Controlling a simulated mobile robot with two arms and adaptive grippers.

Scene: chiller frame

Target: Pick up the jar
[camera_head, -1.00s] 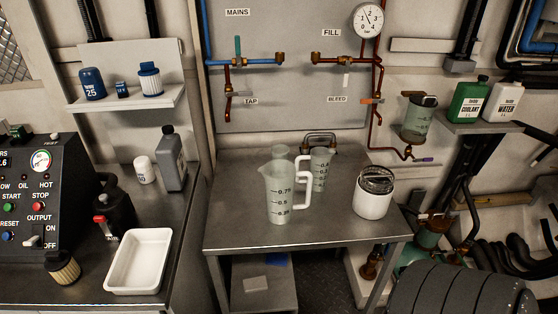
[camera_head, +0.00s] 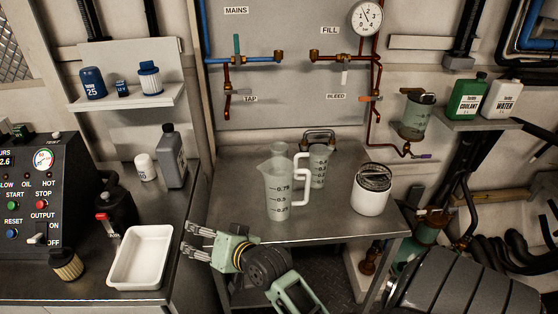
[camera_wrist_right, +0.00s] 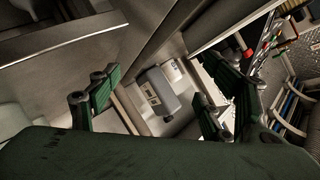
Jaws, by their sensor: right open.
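The jar, a white container with a dark metal top (camera_head: 371,196), stands upright on the right part of the grey metal table (camera_head: 335,229). It is not clearly visible in the right wrist view. My right gripper (camera_head: 190,240) is open and empty. It points left, at the table's front left corner near the gap to the left counter, well to the left of the jar and apart from it. Its two green-padded fingers also frame the right wrist view (camera_wrist_right: 158,92), with a grey labelled bottle visible beyond them. My left gripper is not in view.
Translucent measuring jugs (camera_head: 281,193) stand on the table left of the jar. A white tray (camera_head: 141,256), a grey bottle (camera_head: 171,158) and a black can (camera_head: 119,210) are on the left counter. Copper pipes (camera_head: 375,88) run above the table.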

